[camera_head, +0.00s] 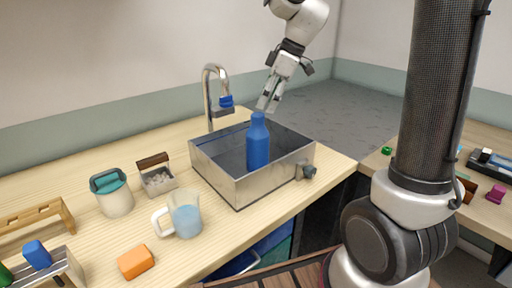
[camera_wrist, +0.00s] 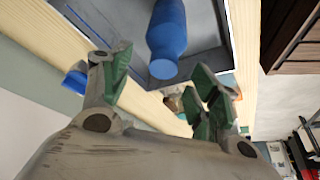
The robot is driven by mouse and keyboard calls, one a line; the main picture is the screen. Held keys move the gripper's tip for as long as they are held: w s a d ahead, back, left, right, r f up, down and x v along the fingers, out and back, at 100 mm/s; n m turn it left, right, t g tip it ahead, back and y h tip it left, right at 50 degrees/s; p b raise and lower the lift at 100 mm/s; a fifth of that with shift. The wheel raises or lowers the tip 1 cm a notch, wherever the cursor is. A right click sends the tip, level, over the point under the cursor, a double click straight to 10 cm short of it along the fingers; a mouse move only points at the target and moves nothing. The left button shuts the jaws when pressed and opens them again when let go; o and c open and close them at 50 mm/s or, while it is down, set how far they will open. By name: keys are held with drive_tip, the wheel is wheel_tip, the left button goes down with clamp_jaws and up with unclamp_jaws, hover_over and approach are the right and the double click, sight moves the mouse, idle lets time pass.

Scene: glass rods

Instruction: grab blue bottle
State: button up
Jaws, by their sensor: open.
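The blue bottle (camera_head: 258,146) stands upright in the metal sink basin (camera_head: 242,187), its neck rising above the rim. My gripper (camera_head: 268,104) is above the far side of the sink, pointing down, close to the bottle's top and a little behind it. In the wrist view the bottle (camera_wrist: 167,32) appears beyond the fingertips, between and ahead of them. The gripper's green-padded fingers (camera_wrist: 160,82) are apart with nothing between them. The bottle's base is hidden by the sink's front wall in the head view.
A chrome faucet (camera_head: 209,92) with a blue tip rises behind the sink's left side. On the wooden counter left of it are a measuring jug (camera_head: 186,218), a white canister (camera_head: 114,198), a small caddy (camera_head: 158,180) and an orange block (camera_head: 135,262). A knob sits on the sink's right front.

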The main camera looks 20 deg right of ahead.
sight(261, 114)
drive_tip(key=x, duration=0.7)
drive_tip(key=shift+s+a+f, duration=0.25)
drive_tip(key=shift+s+f, duration=0.05)
drive_tip(key=shift+f, duration=0.05)
clamp_jaws()
